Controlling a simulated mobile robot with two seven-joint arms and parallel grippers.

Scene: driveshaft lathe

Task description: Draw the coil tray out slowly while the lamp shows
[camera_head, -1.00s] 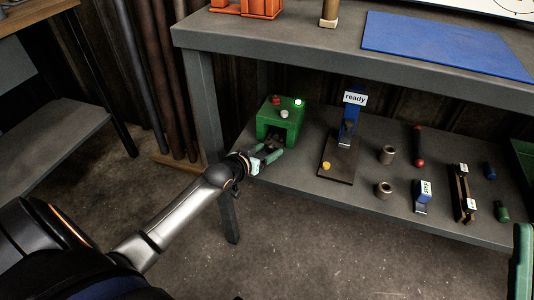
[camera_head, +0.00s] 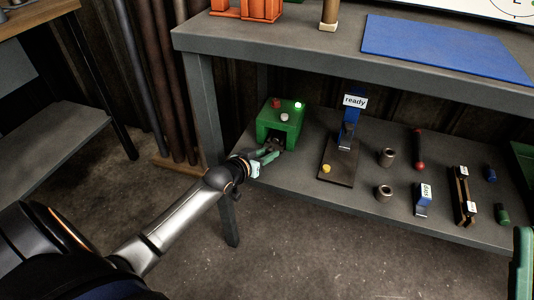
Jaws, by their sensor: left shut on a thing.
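The green box (camera_head: 291,131) stands at the left of the lower shelf, with a red button (camera_head: 276,103), a pale round knob (camera_head: 284,117) and a small lamp (camera_head: 299,105) on top. My left gripper (camera_head: 270,154) is at the box's front opening, shut on a small dark part that I take to be the coil tray (camera_head: 276,145). The fingers hide most of it, and I cannot tell how far out it is.
Right of the box, a dark base holds a blue upright with a "ready" sign (camera_head: 355,101). Two metal sleeves (camera_head: 387,157), a red-ended bar (camera_head: 419,150) and small blocks lie further right. The upper shelf's edge (camera_head: 350,68) overhangs the box.

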